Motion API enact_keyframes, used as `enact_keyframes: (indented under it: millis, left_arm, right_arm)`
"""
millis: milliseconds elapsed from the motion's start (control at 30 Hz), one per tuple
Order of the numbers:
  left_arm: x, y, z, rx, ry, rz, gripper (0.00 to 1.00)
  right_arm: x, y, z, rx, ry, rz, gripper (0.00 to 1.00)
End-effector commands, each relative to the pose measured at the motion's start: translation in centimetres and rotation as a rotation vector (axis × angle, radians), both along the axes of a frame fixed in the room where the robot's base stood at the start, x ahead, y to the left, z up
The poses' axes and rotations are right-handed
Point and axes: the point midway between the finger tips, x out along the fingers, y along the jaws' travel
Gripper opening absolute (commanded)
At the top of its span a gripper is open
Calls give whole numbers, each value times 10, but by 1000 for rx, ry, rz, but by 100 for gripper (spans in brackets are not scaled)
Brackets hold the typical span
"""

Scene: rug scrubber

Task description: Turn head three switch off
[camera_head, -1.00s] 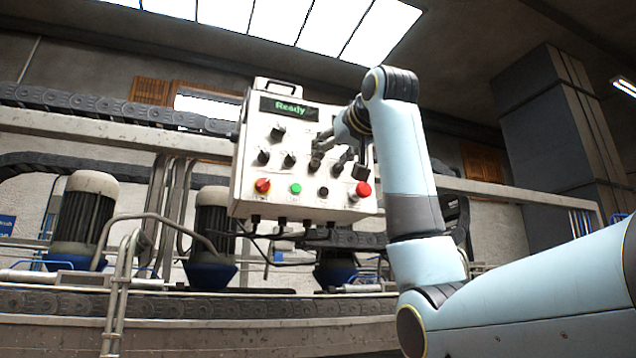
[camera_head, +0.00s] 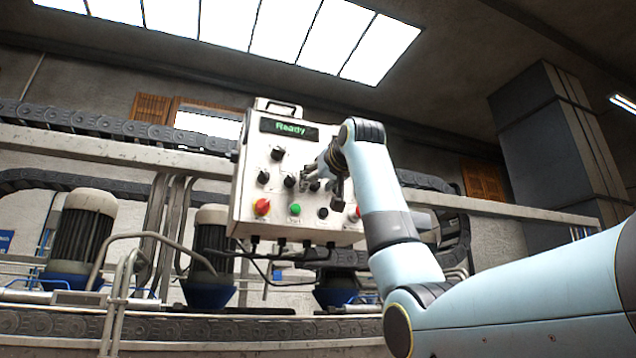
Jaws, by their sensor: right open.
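A white control box (camera_head: 246,150) hangs in the middle of the view, with a green "Ready" on its display (camera_head: 289,127). One black knob (camera_head: 278,153) sits below the display. A row of black knobs lies under it: a left one (camera_head: 263,177), a second (camera_head: 289,182) and a third (camera_head: 315,186) beside my gripper. Any further knob is hidden behind my gripper. Labels are too small to read, so I cannot tell the head three switch or its setting for sure. My right gripper (camera_head: 320,183) is open at the third knob; contact is unclear. My left gripper is not in view.
Cables hang below. Motors (camera_head: 82,235) and conveyor rails (camera_head: 90,139) stand behind.

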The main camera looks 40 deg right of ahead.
Motion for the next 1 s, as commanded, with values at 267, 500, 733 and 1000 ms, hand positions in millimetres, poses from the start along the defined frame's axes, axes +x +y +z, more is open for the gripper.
enact_keyframes:
  millis: [267,500,733,1000]
  left_arm:
    - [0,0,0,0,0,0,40]
    - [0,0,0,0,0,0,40]
    - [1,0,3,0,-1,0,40]
    - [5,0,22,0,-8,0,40]
  right_arm:
    - [0,0,0,0,0,0,30]
    - [0,0,0,0,0,0,0]
    - [-1,0,1,-12,3,0,0]
    - [0,0,3,-121,31,0,0]
